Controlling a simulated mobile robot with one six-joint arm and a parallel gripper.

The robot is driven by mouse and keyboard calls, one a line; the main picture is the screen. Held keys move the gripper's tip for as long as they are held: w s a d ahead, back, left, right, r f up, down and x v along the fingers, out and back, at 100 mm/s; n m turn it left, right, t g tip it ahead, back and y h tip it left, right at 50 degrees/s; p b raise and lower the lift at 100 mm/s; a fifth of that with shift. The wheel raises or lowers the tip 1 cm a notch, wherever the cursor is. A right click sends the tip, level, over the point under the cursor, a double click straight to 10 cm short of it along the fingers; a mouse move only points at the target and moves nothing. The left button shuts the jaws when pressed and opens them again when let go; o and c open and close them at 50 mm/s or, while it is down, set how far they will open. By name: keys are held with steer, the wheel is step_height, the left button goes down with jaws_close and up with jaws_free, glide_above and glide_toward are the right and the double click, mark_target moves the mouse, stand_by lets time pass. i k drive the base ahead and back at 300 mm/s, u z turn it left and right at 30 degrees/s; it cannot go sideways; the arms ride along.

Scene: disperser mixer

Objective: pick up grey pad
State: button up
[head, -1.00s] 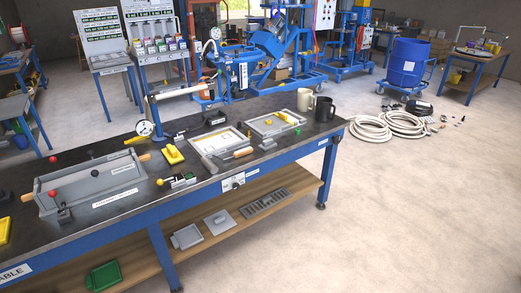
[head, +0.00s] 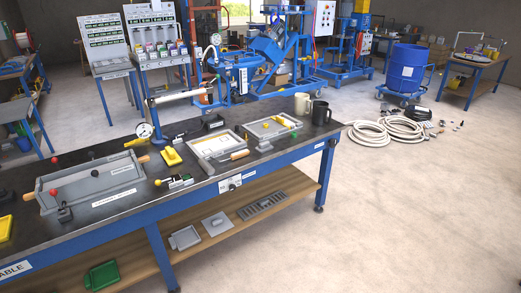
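I cannot tell for sure which thing is the grey pad. On the wooden lower shelf of the long blue-framed bench lie a flat grey plate with a small raised block (head: 217,223), a shallow grey tray-like piece (head: 185,238) left of it, and a dark grey slotted plate (head: 263,205) right of it. They lie apart from one another. My gripper is not in view.
The dark bench top (head: 140,205) carries a long grey box (head: 93,185), yellow pieces, two shallow trays, and a white (head: 303,103) and a black mug (head: 321,113). A green tray (head: 102,275) lies on the shelf.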

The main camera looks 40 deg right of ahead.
mark_target(263, 148)
steer(key=z, duration=0.1)
steer(key=i, duration=0.95)
steer(key=u, duration=0.1)
